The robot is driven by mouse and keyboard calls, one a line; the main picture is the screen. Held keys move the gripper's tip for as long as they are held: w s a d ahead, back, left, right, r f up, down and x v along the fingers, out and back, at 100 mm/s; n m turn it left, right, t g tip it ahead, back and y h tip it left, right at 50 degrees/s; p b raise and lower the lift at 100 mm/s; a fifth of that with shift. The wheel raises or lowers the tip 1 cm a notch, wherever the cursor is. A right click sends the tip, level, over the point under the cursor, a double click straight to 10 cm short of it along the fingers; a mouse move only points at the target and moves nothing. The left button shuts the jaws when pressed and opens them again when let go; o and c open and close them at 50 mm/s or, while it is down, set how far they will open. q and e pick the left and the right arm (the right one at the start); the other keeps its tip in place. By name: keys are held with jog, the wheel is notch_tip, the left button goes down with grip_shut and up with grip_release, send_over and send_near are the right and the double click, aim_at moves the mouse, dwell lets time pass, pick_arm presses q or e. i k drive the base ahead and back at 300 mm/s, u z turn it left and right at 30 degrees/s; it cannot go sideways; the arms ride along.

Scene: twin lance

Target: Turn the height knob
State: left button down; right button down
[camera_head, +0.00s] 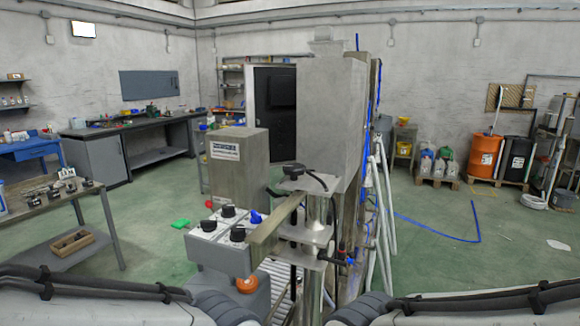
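A machine with a tall grey metal housing (332,115) stands in front of me. A grey control box (222,245) on its near left side carries several black knobs (228,211) and a blue knob (255,217). A black knob or crank (305,177) sits on top of the metal column to the right of the box. No readable label shows which of these is the height knob. An orange round part (246,285) is under the box. My arms cross the bottom edge on both sides, but neither gripper can be seen.
A metal beam (275,222) juts toward me between box and column. White pipes (384,205) and blue cables stand right of the machine. A work table (40,208) is at left. Green floor is open on the right, before the orange barrel (485,155).

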aim_at(294, 169)
jog(key=z, duration=1.55)
jog(key=i, duration=2.6)
jog(key=u, duration=3.2)
